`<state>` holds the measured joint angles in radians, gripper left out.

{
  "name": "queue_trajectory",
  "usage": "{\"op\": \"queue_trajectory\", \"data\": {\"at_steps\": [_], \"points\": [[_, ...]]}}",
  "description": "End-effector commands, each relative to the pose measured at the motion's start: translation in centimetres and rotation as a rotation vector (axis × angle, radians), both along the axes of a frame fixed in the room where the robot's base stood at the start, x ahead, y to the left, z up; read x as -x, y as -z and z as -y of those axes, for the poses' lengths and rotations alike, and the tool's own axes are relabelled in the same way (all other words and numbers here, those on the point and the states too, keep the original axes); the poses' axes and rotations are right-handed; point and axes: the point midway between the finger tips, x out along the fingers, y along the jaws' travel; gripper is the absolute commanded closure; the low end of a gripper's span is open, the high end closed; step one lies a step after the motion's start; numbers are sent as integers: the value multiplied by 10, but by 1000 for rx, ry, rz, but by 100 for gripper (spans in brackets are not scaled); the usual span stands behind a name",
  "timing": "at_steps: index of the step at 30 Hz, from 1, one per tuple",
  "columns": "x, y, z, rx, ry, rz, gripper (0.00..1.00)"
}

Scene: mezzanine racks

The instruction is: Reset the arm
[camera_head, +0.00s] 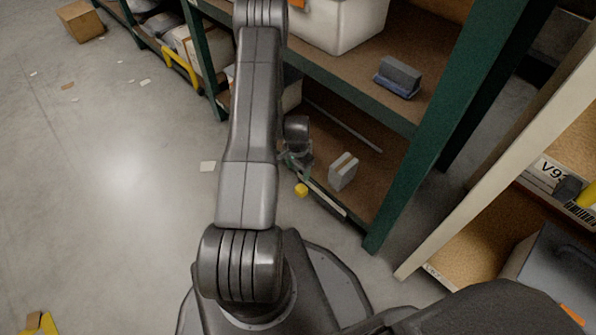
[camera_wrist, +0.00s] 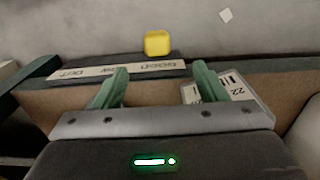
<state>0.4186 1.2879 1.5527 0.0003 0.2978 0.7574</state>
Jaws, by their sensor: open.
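My gripper (camera_wrist: 159,88) is open, with its two green fingers spread apart and nothing between them. In the head view my gripper (camera_head: 297,158) is small and partly hidden, at the front of the lower shelf (camera_head: 375,180) of the green rack. My arm reaches forward and up from the base, then down to the shelf. A yellow block (camera_head: 301,190) lies just beyond the shelf's front edge, close to the gripper. The yellow block (camera_wrist: 157,43) also shows past the fingertips in the wrist view, apart from them.
A grey and tan box (camera_head: 343,171) stands on the lower shelf right of the gripper. The upper shelf (camera_head: 350,85) holds a white bin (camera_head: 335,22) and a dark block (camera_head: 398,77). A green post (camera_head: 415,165) rises at right. The floor (camera_head: 100,180) at left is mostly clear.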

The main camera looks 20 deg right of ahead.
Motion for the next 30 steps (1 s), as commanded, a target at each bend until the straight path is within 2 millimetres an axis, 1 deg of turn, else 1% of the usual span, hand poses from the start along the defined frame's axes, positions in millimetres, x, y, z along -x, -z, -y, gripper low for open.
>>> {"op": "queue_trajectory", "data": {"at_steps": [7, 11, 14, 24, 30], "points": [[0, 1, 0, 0, 0, 0, 35], [0, 8, 0, 0, 0, 0, 35], [1, 22, 0, -1, 0, -1, 35], [2, 90, 0, -1, 1, -3, 35], [2, 125, 1, -2, 2, -4, 35]]}}
